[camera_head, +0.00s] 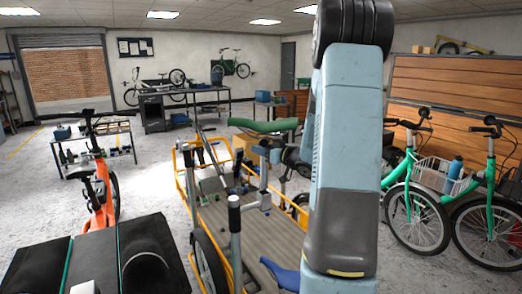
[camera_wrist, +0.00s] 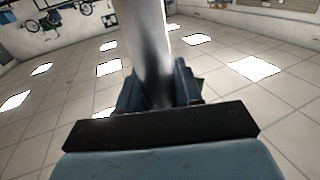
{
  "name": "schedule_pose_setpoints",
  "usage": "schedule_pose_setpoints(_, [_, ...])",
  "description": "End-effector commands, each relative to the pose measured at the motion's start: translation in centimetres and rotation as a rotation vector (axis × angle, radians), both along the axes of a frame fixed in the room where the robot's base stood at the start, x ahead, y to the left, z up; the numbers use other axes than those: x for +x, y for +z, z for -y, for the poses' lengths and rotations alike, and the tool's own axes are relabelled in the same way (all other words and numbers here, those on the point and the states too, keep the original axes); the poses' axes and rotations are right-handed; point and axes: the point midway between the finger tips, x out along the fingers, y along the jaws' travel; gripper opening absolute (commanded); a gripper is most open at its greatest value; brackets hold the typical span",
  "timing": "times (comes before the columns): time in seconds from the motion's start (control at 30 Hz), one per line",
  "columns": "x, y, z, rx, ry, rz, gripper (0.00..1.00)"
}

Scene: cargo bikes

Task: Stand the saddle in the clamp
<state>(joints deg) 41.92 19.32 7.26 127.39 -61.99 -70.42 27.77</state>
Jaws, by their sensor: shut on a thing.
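A green saddle (camera_head: 263,127) sits upright on top of a silver seat post (camera_head: 264,174) above the yellow cargo bike. My gripper (camera_head: 270,150) is shut on the post just below the saddle. In the wrist view the silver post (camera_wrist: 147,40) runs between my blue fingers (camera_wrist: 157,90), and a small bit of green shows beside them. The post's lower end is near a small dark part on the bike's deck; I cannot tell which part is the clamp or whether the post is in it. My arm hides some of the area to the right.
The cargo bike's grey deck (camera_head: 250,240) lies below. An orange bike (camera_head: 99,195) stands left, green bikes (camera_head: 490,200) right. Free floor shows at the back left.

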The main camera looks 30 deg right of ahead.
Motion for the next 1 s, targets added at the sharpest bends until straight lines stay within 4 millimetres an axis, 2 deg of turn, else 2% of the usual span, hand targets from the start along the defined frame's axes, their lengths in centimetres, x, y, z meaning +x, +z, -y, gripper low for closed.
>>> schedule_pose_setpoints(1.0, [0.0,-1.5,0.0,-0.001,0.0,0.001,0.0])
